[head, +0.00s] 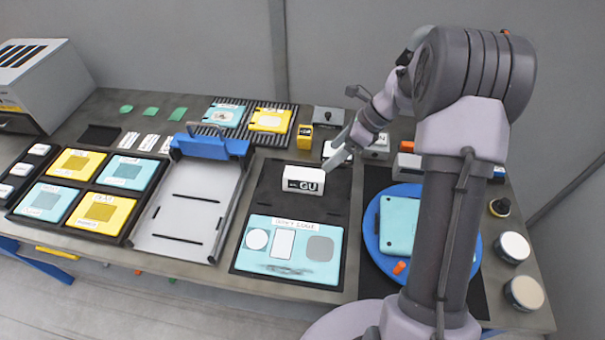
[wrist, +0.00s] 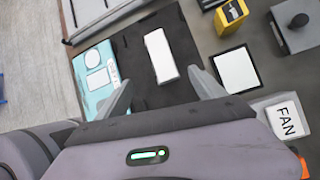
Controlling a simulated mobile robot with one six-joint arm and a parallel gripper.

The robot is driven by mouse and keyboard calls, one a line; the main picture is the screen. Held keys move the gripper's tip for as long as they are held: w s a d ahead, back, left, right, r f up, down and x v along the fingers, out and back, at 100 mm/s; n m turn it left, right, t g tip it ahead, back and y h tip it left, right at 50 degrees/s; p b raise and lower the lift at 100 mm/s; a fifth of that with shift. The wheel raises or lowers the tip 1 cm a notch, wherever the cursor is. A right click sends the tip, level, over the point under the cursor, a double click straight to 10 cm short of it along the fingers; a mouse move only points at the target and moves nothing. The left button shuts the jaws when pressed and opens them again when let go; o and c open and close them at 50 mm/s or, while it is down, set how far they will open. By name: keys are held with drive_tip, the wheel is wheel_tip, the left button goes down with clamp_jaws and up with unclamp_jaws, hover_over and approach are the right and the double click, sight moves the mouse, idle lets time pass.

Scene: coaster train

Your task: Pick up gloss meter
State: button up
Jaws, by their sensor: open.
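The gloss meter is most likely the white box with a dark "GU" display (head: 303,180). It lies on a black mat (head: 322,205), behind a light blue sample card (head: 290,252). In the wrist view the white box (wrist: 160,55) shows ahead of my gripper, in line with the gap between the fingers. My gripper (head: 339,150) is just behind and to the right of the box in the head view. In the wrist view my gripper (wrist: 161,88) has its fingers wide apart with nothing between them. The box appears apart from both fingers.
A white square on a dark pad (wrist: 237,70), a yellow block (wrist: 231,14) and a FAN box (wrist: 287,119) stand near the gripper. A tray with a blue clamp (head: 210,148) is left of the mat. A blue round plate (head: 372,235) is at right.

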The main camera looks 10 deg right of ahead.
sight(306, 174)
drive_tip(key=b+x, duration=0.2)
drive_tip(key=x, duration=0.6)
drive_tip(key=shift+w+a+f, duration=0.1)
drive_tip(key=shift+f, duration=0.1)
drive_tip(key=x, duration=0.2)
drive_tip(key=b+x, duration=0.2)
drive_tip(key=x, duration=0.1)
drive_tip(key=shift+w+a, duration=0.4)
drive_tip(key=shift+r, duration=0.1)
drive_tip(key=shift+c, duration=0.5)
clamp_jaws()
